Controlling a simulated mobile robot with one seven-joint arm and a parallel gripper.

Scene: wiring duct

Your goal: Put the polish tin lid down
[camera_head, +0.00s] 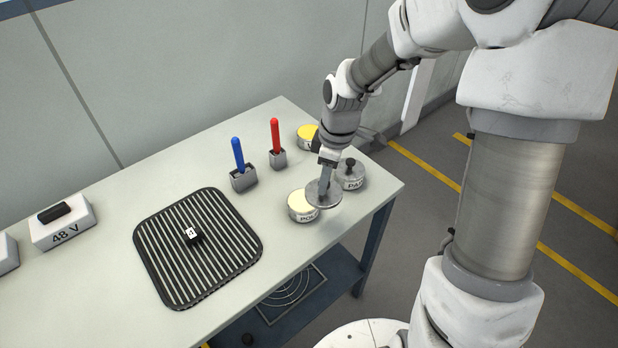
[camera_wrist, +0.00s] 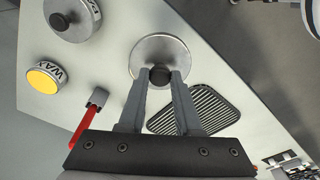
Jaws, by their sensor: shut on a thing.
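My gripper (camera_head: 325,181) is shut on the dark knob of the polish tin lid (camera_head: 322,197), a round grey metal disc. In the wrist view the knob (camera_wrist: 160,77) sits between my fingertips, with the lid (camera_wrist: 160,48) beyond them. The polish tin (camera_head: 301,208) stands open on the bench, with cream contents and a partly hidden label. In the head view the lid overlaps the tin's right side; I cannot tell the gap between them. The tin does not show in the wrist view.
The closed paste tin (camera_head: 350,176) stands to the right, and the open yellow wax tin (camera_head: 307,132) behind. Red (camera_head: 275,136) and blue (camera_head: 238,155) sticks stand in small holders. A ribbed mat (camera_head: 160,262) with a small black block lies left. The bench's right edge (camera_head: 385,203) is near.

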